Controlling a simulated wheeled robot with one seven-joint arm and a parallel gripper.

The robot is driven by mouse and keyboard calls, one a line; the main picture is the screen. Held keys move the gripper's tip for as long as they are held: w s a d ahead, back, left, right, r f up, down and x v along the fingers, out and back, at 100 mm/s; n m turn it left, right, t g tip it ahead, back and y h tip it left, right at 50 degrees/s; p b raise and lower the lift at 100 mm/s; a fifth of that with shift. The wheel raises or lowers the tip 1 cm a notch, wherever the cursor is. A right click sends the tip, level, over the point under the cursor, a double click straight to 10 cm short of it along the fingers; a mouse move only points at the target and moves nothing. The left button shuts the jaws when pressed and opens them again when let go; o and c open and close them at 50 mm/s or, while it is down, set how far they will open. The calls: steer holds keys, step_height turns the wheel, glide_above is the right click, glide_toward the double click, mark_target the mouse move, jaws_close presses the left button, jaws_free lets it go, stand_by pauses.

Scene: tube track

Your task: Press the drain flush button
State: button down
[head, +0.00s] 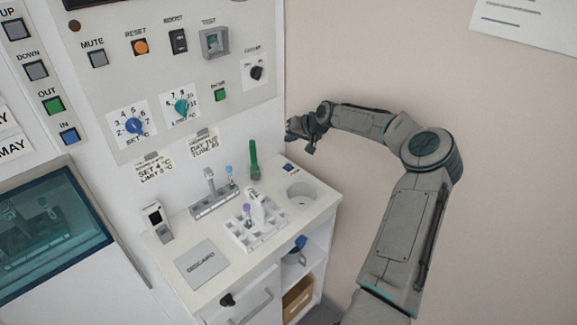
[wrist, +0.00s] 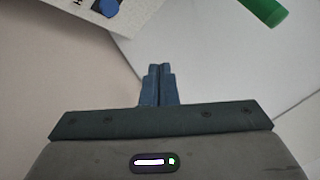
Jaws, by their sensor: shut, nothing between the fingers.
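A small blue button (head: 289,168) with a dark label sits on the counter's back right, beside the round drain opening (head: 301,193). I take it to be the drain flush button; its lettering is too small to read in the head view. My gripper (head: 303,140) is above and slightly right of it, apart from it, near the wall. In the wrist view my fingers (wrist: 159,72) are shut together with nothing between them. A blue round piece (wrist: 107,7) on a white label shows at the wrist view's top left, partly cut off; I cannot tell surely that it is the button.
A green tube (head: 253,160) stands left of the button. A white rack (head: 240,236) with tubes and a grey holder (head: 215,204) stand on the counter (head: 185,232). A control panel (head: 160,80) with knobs and buttons rises behind. The space right of the counter is free apart from my arm.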

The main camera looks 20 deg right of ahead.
mark_target(291, 166)
steer(key=shift+f+b, duration=2.3)
steer(key=shift+f, duration=2.1)
steer(key=shift+f, duration=0.1)
steer(key=shift+f+b, duration=0.35)
steer(key=shift+b, duration=0.1)
steer(key=shift+f+b, duration=0.4)
steer(key=shift+f, duration=0.05)
steer(key=shift+r, duration=0.1)
steer(key=shift+r+p, duration=0.3)
steer(key=shift+r, duration=0.5)
steer(key=shift+r+p, duration=1)
steer(key=shift+r, duration=1.5)
